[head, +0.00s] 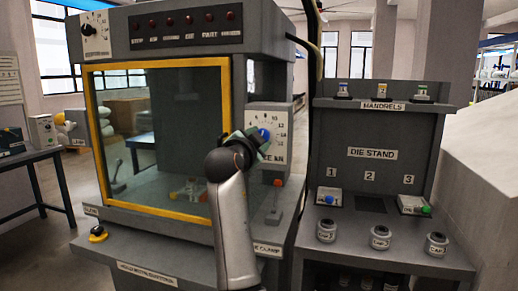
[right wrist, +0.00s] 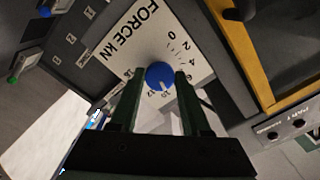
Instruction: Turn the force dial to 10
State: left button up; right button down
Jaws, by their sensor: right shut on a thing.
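The force dial is a blue knob (right wrist: 159,75) on a white scale plate (head: 283,124) marked FORCE kN, to the right of the yellow-framed window. In the right wrist view its white pointer mark faces down the picture, at about the 10. The numbers near the fingers are partly hidden. My right gripper (right wrist: 158,78) is shut on the knob, with one dark finger on each side. In the head view the gripper (head: 255,145) covers part of the knob and the plate's lower left. My left gripper is not in view.
The yellow-framed window (head: 160,140) is close to the left of my right arm. Below the dial is a small lever with a red tip (head: 280,186). The die stand (head: 372,150), with several capped pots in front, stands to the right. A yellow-and-black button (head: 98,233) is at the lower left.

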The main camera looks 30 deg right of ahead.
jog(key=shift+r+m+b, duration=0.15)
jog(key=shift+m+b, duration=0.35)
jog(key=shift+m, duration=0.9)
jog(key=shift+c, duration=1.8)
grip_release()
jog(key=b+v, duration=0.1)
jog(key=v, duration=1.1)
jog(key=shift+s+a, duration=0.15)
jog(key=shift+s, duration=0.1)
